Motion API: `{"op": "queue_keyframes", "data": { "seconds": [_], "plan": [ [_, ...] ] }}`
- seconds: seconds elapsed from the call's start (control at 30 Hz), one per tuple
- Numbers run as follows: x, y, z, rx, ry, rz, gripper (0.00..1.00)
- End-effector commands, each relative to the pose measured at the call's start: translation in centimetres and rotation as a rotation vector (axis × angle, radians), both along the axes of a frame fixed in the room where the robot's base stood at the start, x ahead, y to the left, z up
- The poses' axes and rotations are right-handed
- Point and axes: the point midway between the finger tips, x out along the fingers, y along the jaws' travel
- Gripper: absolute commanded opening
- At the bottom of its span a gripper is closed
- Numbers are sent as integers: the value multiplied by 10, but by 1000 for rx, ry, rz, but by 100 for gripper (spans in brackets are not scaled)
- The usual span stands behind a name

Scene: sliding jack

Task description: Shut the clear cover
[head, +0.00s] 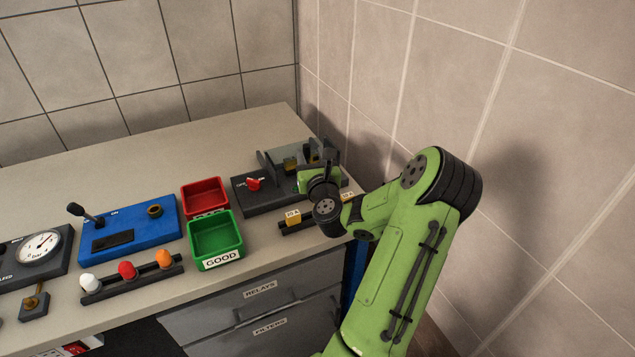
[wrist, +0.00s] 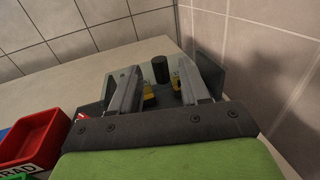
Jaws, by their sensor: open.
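The clear cover (head: 287,153) shows as a see-through grey panel at the back of a dark unit (head: 258,197) with a red knob (head: 254,184). It appears raised; its exact angle and hinge are hard to make out. My gripper (head: 320,162) is over the right part of this unit and hides some of it. In the wrist view my gripper (wrist: 160,78) is open, its two grey fingers apart. Yellow parts (wrist: 148,93) and a black cylinder (wrist: 160,69) show between and beyond the fingers. I cannot tell whether a finger touches the cover.
A red bin (head: 204,196) and a green bin (head: 216,239) marked GOOD stand left of the unit. A holder with yellow blocks (head: 293,217) lies in front. A blue panel (head: 128,228) is farther left. The tiled wall (head: 400,90) is close on the right.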

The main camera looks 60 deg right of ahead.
Motion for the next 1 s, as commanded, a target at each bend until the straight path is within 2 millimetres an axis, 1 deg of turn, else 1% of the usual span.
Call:
{"op": "queue_keyframes", "data": {
  "seconds": [0.03,0.23,0.3,0.4,0.7,1.0],
  "plan": [
    [-11,9,-10,-1,3,-2,46],
    [-52,47,-11,-2,5,-5,46],
    [-62,58,-9,-8,3,-3,46],
    [-66,61,-5,-18,-2,4,46],
    [-76,72,-4,-4,1,0,46],
    [-77,73,-3,2,2,0,46]
  ]
}}
